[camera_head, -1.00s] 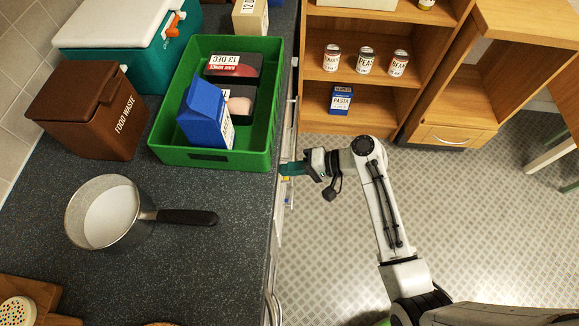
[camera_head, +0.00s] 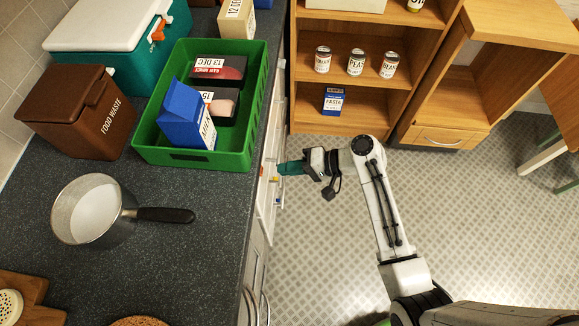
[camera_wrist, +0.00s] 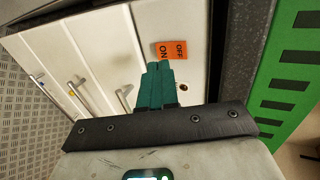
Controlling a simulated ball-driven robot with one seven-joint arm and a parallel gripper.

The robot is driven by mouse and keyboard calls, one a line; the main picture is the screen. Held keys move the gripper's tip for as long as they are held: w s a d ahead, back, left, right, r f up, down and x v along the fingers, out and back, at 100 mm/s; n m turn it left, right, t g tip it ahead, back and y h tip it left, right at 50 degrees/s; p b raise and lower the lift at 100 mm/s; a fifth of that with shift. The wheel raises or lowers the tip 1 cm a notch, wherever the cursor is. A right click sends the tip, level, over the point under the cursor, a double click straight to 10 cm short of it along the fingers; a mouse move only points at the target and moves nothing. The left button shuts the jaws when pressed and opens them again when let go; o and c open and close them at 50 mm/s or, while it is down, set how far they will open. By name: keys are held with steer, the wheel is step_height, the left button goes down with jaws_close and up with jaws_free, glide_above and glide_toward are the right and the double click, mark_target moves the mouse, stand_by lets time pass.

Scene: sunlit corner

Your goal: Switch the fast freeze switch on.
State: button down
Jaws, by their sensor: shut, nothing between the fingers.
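An orange label (camera_wrist: 171,49) with ON and OFF printed on it is on the white front under the counter, in the wrist view. My gripper (camera_wrist: 158,72) has its teal fingers together and empty, just below the label in the picture. The switch itself I cannot make out; the fingers may cover it. In the head view my gripper (camera_head: 281,169) is beside the white front (camera_head: 268,205), outside the counter's edge. Whether the fingertips touch the front I cannot tell.
Several bar handles (camera_wrist: 76,97) stick out from the white fronts. The counter above holds a green crate (camera_head: 190,158), a brown food waste bin (camera_head: 75,112) and a saucepan (camera_head: 92,210). A wooden shelf (camera_head: 350,110) stands behind the arm. The tiled floor (camera_head: 330,240) is clear.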

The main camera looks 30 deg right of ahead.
steer(key=v, duration=0.9)
steer(key=shift+s+d+b, duration=0.2)
steer(key=shift+d+b, duration=0.05)
steer(key=shift+b, duration=0.2)
steer(key=shift+r, duration=0.1)
